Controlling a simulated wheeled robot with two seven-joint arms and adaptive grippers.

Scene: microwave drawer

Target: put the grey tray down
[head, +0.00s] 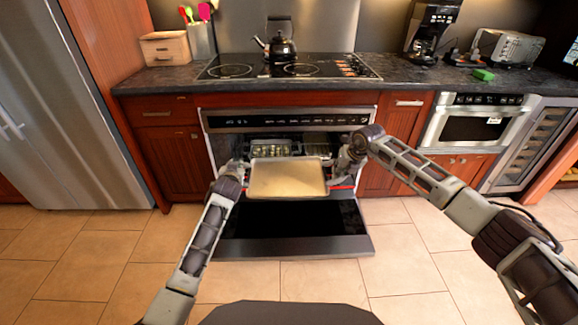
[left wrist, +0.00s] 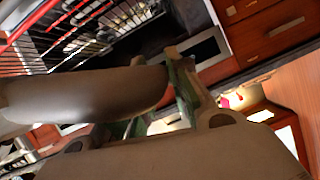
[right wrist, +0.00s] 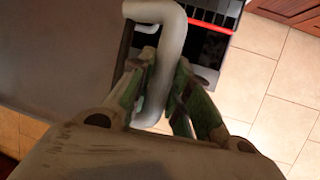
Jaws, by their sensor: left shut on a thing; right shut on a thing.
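The grey tray (head: 288,178) shows in the head view as a shallow, light rectangular pan, held in front of the open oven. Its flat side also fills the left of the right wrist view (right wrist: 60,60). My left gripper (head: 238,172) is at the tray's left end, shut on its handle; the left wrist view shows a rounded grey bar (left wrist: 90,90) at the fingers. My right gripper (head: 340,170) is at the right end, shut on the curved handle (right wrist: 165,60). The tray looks roughly level. Whether its underside touches a rack is hidden.
The oven door (head: 290,230) is folded down toward me. A red-fronted rack (head: 343,187) shows beside and under the tray, with metal items (head: 270,148) in the cavity behind. The cooktop (head: 285,68) carries a black kettle (head: 281,47). The tiled floor is clear.

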